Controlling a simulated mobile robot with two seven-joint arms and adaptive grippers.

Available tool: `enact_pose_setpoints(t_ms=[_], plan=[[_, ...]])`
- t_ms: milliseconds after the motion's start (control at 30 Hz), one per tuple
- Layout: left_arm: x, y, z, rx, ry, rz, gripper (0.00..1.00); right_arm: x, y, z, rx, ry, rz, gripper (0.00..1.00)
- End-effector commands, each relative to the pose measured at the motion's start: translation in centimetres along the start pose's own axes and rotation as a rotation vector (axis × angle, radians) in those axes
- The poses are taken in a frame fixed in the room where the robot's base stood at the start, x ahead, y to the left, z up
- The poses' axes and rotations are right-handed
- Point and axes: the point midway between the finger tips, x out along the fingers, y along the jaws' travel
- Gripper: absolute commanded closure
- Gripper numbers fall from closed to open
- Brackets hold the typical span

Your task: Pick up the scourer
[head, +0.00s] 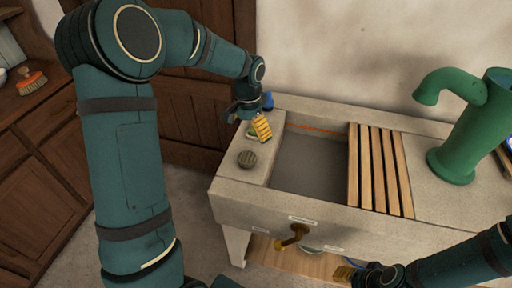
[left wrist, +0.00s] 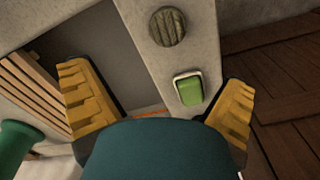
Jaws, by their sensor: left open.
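A round, ribbed grey-brown disc, which looks like the scourer (head: 247,159), lies flat on the pale stone ledge left of the sink. It also shows in the left wrist view (left wrist: 168,27) at the top middle. A green block (left wrist: 188,89) in a pale dish lies beside it on the same ledge. My left gripper (head: 249,122) is open and empty above the ledge, over the green block and behind the scourer, touching neither. Its yellow fingers stand wide apart in the left wrist view. My right gripper (head: 350,274) is low in front of the sink, partly hidden.
The sink basin (head: 308,168) lies right of the ledge, with a wooden slatted rack (head: 378,170) over its right part. A green pump (head: 462,130) stands farther right. A brass tap (head: 292,236) sticks out in front. A brush (head: 31,81) lies on the left cabinet.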

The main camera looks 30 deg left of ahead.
Motion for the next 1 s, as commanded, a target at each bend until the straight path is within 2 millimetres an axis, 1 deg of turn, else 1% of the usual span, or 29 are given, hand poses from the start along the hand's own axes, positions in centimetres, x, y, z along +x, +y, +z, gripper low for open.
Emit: enact_pose_setpoints(t_ms=[67,133,400,500,767,867,1000], plan=[[0.0,-0.4,0.2,0.000,-0.006,-0.006,0.00,0.1,0.0,0.1,0.000,-0.001,0.000,0.53],[0.8,-0.5,0.2,0.000,-0.010,-0.007,0.00,0.3,0.1,0.1,0.000,-0.001,0.000,0.53],[6.0,-0.5,0.3,0.000,-0.010,-0.006,0.00,1.5,0.6,-0.1,-0.001,0.005,0.000,0.53],[7.2,-0.5,0.3,0.000,-0.008,-0.006,0.00,1.7,0.6,-0.1,-0.001,0.006,0.000,0.53],[8.6,-0.6,0.3,-0.001,-0.006,-0.006,0.00,2.0,0.7,-0.2,-0.002,0.008,0.000,0.53],[9.6,-0.8,0.5,-0.001,-0.008,-0.006,0.00,2.3,0.9,-0.2,-0.002,0.010,0.000,0.53],[11.7,-1.2,0.8,-0.001,-0.008,-0.006,0.00,3.0,1.1,-0.3,-0.002,0.013,0.001,0.53]])
